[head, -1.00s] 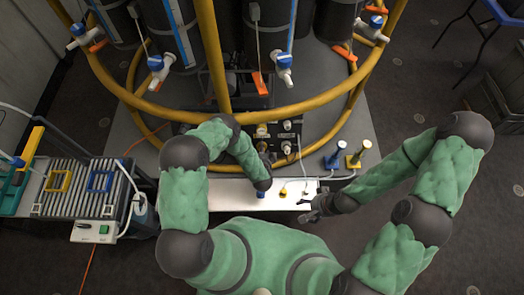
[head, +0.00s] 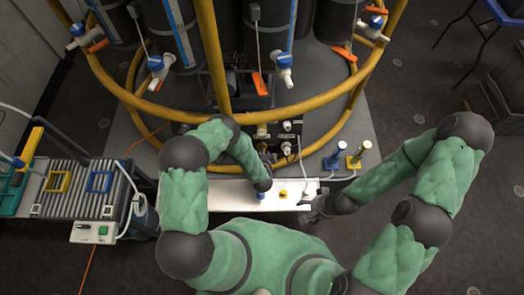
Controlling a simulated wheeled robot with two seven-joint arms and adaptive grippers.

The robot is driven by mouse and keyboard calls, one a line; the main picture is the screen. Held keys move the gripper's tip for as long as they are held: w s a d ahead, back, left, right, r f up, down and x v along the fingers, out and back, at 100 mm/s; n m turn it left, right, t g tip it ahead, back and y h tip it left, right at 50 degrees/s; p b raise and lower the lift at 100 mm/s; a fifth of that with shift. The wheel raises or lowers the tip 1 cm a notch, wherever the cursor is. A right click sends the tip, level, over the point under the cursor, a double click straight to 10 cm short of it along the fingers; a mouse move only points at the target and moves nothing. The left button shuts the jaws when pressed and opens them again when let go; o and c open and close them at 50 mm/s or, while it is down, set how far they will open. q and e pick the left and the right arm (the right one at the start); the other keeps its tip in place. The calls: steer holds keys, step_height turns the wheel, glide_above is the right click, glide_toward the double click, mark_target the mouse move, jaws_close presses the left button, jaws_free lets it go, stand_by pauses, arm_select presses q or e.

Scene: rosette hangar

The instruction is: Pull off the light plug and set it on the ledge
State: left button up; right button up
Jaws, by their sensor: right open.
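The white ledge (head: 228,194) runs across below the hoop frame. A thin pale cord hangs down to a small whitish piece (head: 306,198) at the ledge's right part; it may be the light plug, but it is too small to be sure. My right gripper (head: 308,206) is open at the ledge's right end, right beside this piece. I cannot tell whether they touch. My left gripper (head: 262,186) points down over the ledge, just above a small blue piece (head: 261,195). Its fingers are too dark to read. A small yellow piece (head: 283,194) sits on the ledge between the grippers.
A dark panel with pale fittings (head: 286,128) stands behind the ledge. A yellow hoop (head: 285,108) curves above. A ribbed unit (head: 85,188) stands at left.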

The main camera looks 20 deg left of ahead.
stand_by(0.3)
arm_select(q)
jaws_close()
steer(key=shift+s+r, duration=0.1)
steer(key=shift+s, duration=0.05)
steer(key=shift+p+v, duration=1.4)
steer(key=shift+v, duration=1.4)
